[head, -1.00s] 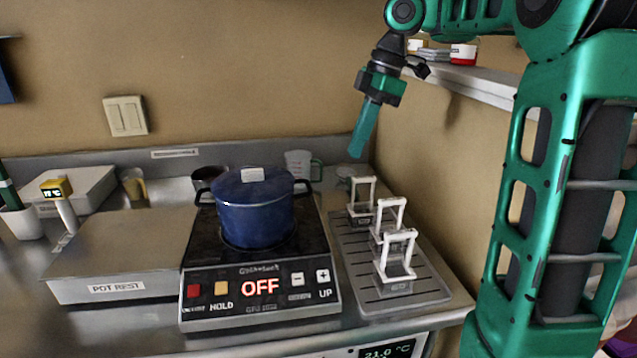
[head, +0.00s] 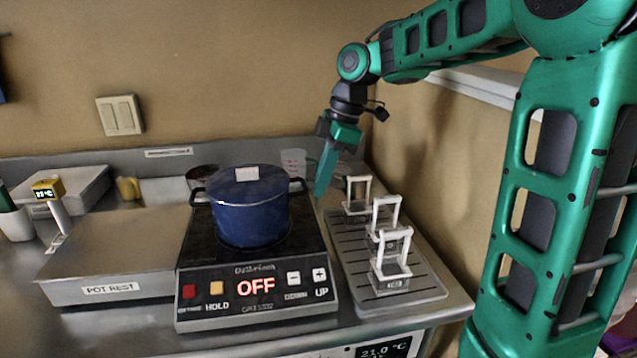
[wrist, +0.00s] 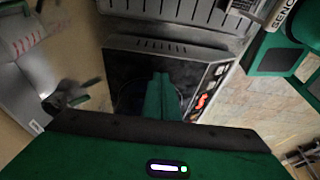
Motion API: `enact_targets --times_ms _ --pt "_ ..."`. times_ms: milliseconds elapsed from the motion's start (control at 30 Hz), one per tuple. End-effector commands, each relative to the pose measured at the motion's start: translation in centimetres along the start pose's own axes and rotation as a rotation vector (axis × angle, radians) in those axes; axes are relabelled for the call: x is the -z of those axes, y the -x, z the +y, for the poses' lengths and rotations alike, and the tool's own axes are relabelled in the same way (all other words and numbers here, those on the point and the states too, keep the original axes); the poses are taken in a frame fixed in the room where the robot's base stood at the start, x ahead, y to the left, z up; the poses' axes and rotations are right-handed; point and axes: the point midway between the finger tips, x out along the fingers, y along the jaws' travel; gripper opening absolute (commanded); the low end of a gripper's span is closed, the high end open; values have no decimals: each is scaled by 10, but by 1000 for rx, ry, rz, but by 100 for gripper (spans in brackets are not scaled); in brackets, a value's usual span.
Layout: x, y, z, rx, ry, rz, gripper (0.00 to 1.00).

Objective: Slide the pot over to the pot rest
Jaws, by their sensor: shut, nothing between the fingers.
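The blue lidded pot (head: 250,212) stands upright on the black induction cooker (head: 256,285), whose display reads OFF. The pot has dark handles on its left and right sides. The pot rest (head: 115,252) is a low grey metal block to the left of the cooker, labelled POT REST, with a bare top. My gripper (head: 320,190) is shut and empty, pointing down just right of the pot's right handle and apart from it. In the wrist view my shut green fingers (wrist: 163,97) show over the cooker (wrist: 127,65); the pot is not clearly visible there.
A drip tray (head: 425,290) with several white-handled items stands right of the cooker. Behind the pot are a dark bowl (head: 203,177) and a clear measuring jug (head: 293,162).

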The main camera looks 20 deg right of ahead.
Motion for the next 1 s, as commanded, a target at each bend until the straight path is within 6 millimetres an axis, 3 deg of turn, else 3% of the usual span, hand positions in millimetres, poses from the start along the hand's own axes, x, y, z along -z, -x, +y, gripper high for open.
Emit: enact_targets --times_ms 567,667,1000 --pt "14 -4 0 1 0 0 0" --pt "28 -8 0 3 3 0 0" --pt "123 -37 0 3 6 1 0"
